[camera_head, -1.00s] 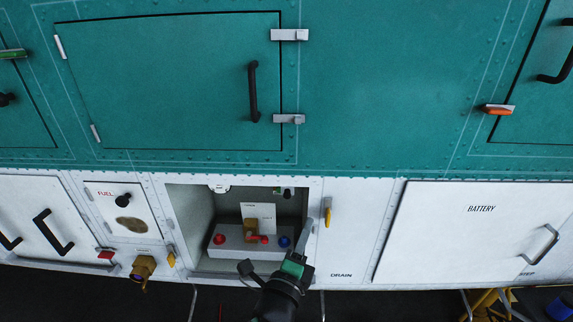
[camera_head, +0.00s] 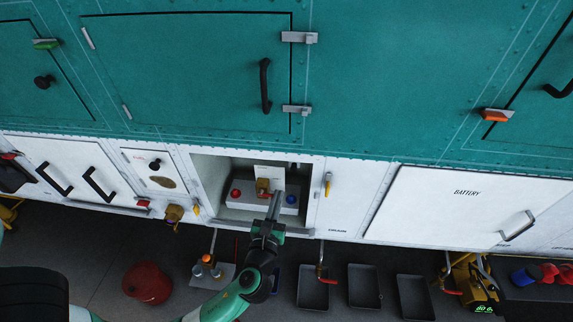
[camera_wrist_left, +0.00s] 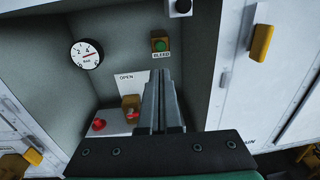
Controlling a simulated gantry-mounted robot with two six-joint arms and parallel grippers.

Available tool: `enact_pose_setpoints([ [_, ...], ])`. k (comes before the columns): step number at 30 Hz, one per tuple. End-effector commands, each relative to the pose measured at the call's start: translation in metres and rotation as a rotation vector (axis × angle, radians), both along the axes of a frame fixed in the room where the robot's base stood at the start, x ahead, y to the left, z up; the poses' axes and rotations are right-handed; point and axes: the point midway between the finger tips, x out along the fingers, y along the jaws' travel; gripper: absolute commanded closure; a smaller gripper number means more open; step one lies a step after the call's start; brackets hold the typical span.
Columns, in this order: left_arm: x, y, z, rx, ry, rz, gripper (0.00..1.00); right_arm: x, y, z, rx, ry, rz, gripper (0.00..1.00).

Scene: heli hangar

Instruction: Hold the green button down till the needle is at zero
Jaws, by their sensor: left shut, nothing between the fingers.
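The green button (camera_wrist_left: 160,44) sits in a yellow-brown housing above a BLEED label, on the back wall of an open compartment, in the left wrist view. Left of it is a round white gauge (camera_wrist_left: 87,54) marked BAR; its red needle points to the right, off zero. My left gripper (camera_wrist_left: 161,73) is shut and empty, its fingertips just below the button in the picture; I see no contact. In the head view my left gripper (camera_head: 278,195) reaches in front of the compartment. The button and gauge are not visible there. My right gripper is not in view.
A grey box (camera_head: 240,202) in the compartment carries a red knob (camera_head: 235,193), a brass valve (camera_head: 262,187) and a blue knob (camera_head: 291,199). A card reading OPEN (camera_wrist_left: 128,82) stands behind. The compartment walls and a yellow handle (camera_wrist_left: 262,42) flank the gripper.

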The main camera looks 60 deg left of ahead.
Motion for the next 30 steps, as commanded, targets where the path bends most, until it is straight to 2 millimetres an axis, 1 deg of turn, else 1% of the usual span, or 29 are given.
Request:
enact_pose_setpoints([
  [5,0.018,0.025,0.0,0.0,-0.004,0.005,1.0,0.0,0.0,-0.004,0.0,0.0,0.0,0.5],
  [12,0.05,0.068,-0.001,0.0,-0.005,0.004,1.0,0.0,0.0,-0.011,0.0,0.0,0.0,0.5],
  [15,0.061,0.083,-0.002,0.0,-0.005,0.003,1.0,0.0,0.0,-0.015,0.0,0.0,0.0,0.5],
  [18,0.071,0.095,-0.002,0.0,-0.004,0.001,1.0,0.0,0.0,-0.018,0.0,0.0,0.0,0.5],
  [23,0.079,0.105,-0.001,0.0,-0.004,0.0,1.0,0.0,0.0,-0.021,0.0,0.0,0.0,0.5],
  [30,0.08,0.106,-0.001,-0.001,-0.003,-0.001,1.0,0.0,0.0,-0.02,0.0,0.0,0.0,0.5],
])
